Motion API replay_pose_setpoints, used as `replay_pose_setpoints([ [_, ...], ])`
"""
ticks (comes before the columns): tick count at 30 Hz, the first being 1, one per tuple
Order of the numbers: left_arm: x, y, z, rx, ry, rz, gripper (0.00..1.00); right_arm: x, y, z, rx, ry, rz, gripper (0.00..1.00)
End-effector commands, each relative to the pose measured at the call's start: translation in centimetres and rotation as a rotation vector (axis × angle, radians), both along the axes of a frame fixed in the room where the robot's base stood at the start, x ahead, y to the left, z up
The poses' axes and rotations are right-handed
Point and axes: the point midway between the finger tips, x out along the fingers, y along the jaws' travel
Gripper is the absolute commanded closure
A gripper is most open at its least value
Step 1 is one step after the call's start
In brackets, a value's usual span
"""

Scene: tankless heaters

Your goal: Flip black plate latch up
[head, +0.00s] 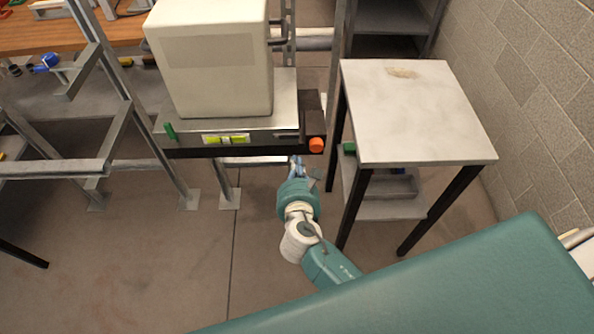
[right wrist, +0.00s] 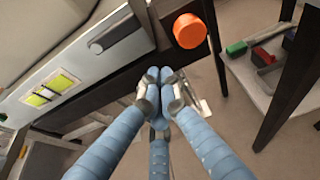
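A dark plate (head: 314,124) sits at the right end of the heater's base, with an orange knob (head: 316,145) at its lower front. In the right wrist view, the dark plate (right wrist: 172,8) and orange knob (right wrist: 190,30) are at the top. I cannot tell which part is the latch or how it stands. My right gripper (head: 296,164) is in front of and just below the base's right corner. In the right wrist view its blue fingers (right wrist: 160,82) have their tips together, with nothing seen between them. My left gripper is not in view.
A white heater box (head: 212,60) stands on the metal base (head: 255,128), which has a grey handle (right wrist: 115,32) and yellow-green labels (head: 226,139). A white-topped table (head: 420,115) with black legs stands close on the right. Open floor (head: 150,260) lies at the lower left.

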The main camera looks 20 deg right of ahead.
Motion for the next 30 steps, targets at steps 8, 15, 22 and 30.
replay_pose_setpoints([
  [8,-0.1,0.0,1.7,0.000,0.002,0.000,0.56,3.1,-0.9,1.3,0.004,-0.001,0.000,1.00],
  [15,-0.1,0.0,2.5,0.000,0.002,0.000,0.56,3.0,-0.9,2.8,0.002,0.001,0.001,1.00],
  [22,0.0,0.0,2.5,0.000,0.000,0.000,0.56,3.0,-0.9,2.9,0.001,0.001,0.001,1.00],
  [30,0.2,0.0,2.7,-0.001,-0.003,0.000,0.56,3.3,-0.9,3.0,-0.011,0.003,0.000,1.00],
])
